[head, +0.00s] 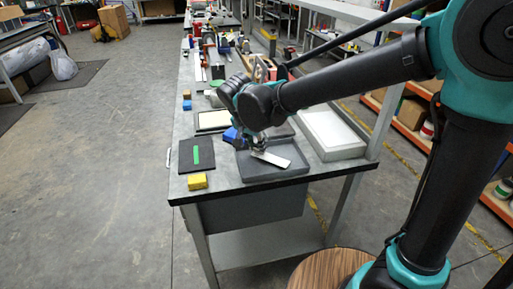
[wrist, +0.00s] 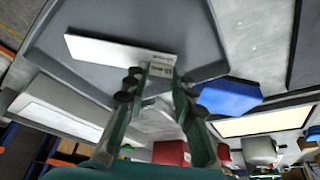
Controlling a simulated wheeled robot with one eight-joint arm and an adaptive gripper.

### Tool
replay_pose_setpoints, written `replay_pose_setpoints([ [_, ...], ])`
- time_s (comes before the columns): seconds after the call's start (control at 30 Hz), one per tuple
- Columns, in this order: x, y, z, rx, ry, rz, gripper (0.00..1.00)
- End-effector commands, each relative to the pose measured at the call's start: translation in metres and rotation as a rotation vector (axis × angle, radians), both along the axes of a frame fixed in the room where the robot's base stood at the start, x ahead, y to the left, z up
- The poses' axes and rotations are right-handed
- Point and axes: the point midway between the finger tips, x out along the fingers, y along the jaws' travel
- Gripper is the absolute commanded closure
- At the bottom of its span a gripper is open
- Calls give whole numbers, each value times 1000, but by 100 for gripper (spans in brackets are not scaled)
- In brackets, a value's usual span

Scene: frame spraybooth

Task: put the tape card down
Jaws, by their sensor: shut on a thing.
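The tape card (head: 271,158) is a flat white strip; in the wrist view the card (wrist: 105,48) has a printed label at the end nearest my fingers. My gripper (wrist: 158,76) is shut on that labelled end, and it also shows in the head view (head: 256,146). The card is over the grey shallow tray (head: 290,173) near the bench's front end, and the tray also fills the upper part of the wrist view (wrist: 60,30). I cannot tell whether the card touches the tray floor.
A black mat (head: 186,160) with a green strip (head: 196,155) and a yellow block (head: 197,182) are left of the tray. A blue object (head: 230,135) sits close behind it. A white-lined tray (head: 331,133) stands at right. Several items crowd the bench further back.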

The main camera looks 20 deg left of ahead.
Motion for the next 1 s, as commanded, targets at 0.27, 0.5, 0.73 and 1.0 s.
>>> replay_pose_setpoints([
  [0.27,0,0,-9,0,0,0,91],
  [0.5,0,0,-11,0,0,0,71],
  [0.73,0,0,-11,0,0,0,54],
  [1.0,0,0,-7,0,0,0,54],
])
